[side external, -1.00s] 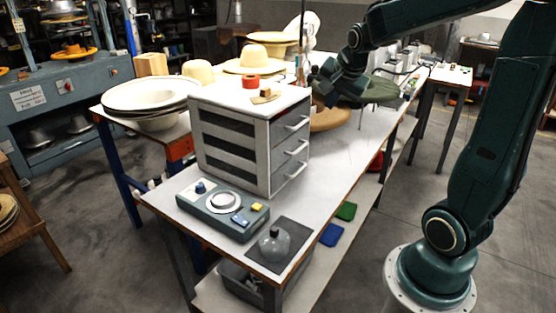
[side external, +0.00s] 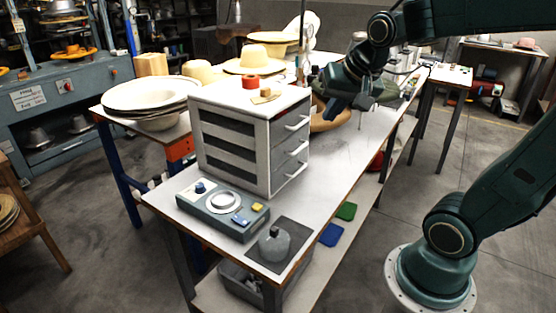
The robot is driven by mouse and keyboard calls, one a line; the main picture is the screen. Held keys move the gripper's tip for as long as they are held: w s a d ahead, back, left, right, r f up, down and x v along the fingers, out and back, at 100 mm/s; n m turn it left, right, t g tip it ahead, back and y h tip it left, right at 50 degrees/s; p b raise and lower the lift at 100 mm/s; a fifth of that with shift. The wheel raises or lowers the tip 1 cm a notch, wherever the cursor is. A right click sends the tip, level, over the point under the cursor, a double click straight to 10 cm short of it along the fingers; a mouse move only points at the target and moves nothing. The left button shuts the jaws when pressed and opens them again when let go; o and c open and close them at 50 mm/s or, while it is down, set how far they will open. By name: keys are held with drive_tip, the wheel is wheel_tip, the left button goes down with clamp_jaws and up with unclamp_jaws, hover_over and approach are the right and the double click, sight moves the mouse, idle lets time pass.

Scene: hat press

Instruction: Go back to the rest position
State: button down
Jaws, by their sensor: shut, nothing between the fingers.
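My gripper (side external: 328,92) is at the end of my dark green arm, above the table behind the white drawer cabinet (side external: 228,138). It is shut and I see nothing held in it. Its fingertips are small and dark and partly merge with the wrist. A tan round hat form (side external: 330,117) is below it on the table, partly hidden by the cabinet and the arm. The cabinet's drawers look closed, with their handles facing right.
A red tape roll (side external: 251,82) and a small wooden piece (side external: 265,95) lie on the cabinet. A control box (side external: 222,208) and a grey flask (side external: 273,243) on a dark mat are in front. Hats (side external: 254,62) stand behind.

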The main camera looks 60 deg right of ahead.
drive_tip(key=s+a+f+n+y, duration=0.1)
drive_tip(key=s+a+n+y, duration=0.1)
drive_tip(key=s+a+n, duration=0.7)
drive_tip(key=shift+s+a+f+n, duration=0.2)
drive_tip(key=shift+s+f+n, duration=0.1)
drive_tip(key=shift+s, duration=0.25)
idle(0.4)
